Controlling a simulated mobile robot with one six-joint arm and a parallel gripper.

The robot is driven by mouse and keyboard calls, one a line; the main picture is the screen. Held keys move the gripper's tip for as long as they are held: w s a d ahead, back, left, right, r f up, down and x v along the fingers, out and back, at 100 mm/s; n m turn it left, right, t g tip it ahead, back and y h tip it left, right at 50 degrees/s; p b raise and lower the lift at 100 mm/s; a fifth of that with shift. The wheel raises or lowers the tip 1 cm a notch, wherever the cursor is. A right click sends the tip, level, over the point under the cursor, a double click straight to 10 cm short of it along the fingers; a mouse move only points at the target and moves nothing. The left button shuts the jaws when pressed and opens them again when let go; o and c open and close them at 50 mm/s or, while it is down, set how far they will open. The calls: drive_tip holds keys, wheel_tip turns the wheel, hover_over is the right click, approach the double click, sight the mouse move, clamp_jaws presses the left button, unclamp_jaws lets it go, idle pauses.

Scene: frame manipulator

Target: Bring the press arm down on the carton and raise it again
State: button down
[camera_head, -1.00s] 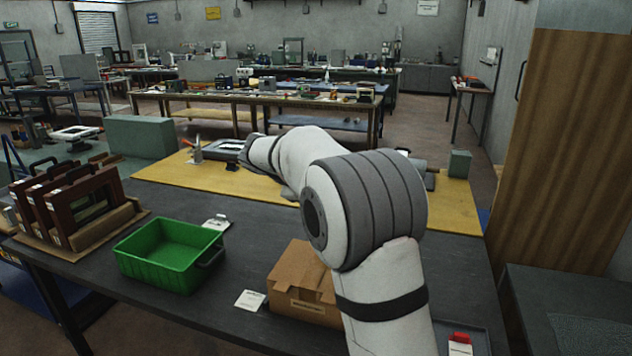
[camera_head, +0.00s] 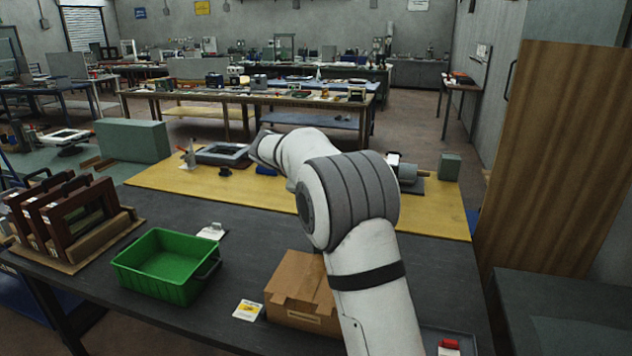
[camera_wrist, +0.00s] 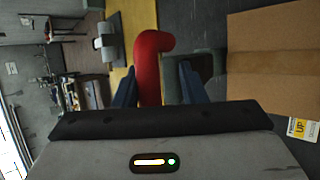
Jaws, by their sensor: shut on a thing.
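The brown cardboard carton (camera_head: 290,275) stands on the dark table, partly behind my arm in the head view. It also fills the right side of the wrist view (camera_wrist: 275,60). In the wrist view my gripper (camera_wrist: 157,78) has its blue fingers on both sides of a red curved handle (camera_wrist: 152,48) and is shut on it. A dark grey-green piece (camera_wrist: 208,65) lies between the handle and the carton. Whether it belongs to the press arm I cannot tell. My arm hides the gripper and handle in the head view.
A green bin (camera_head: 165,268) and a white-and-yellow card (camera_head: 248,310) lie left of the carton. Wooden frames (camera_head: 70,220) stand in a rack at the far left. A yellow mat (camera_head: 170,180) spans the back, with a grey block (camera_head: 450,166) near its right end.

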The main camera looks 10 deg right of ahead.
drive_tip(key=shift+w+d+r, duration=0.3)
drive_tip(key=shift+r, duration=0.25)
drive_tip(key=c, duration=1.3)
unclamp_jaws()
drive_tip(key=shift+w+d+f, duration=0.1)
drive_tip(key=shift+w, duration=0.05)
drive_tip(key=shift+a+r+b, duration=0.35)
drive_tip(key=shift+a, duration=0.2)
drive_tip(key=b+v, duration=0.1)
drive_tip(key=v, duration=0.6)
drive_tip(key=shift+s+f, duration=0.2)
drive_tip(key=shift+s, duration=0.2)
drive_tip(key=shift+d, duration=0.2)
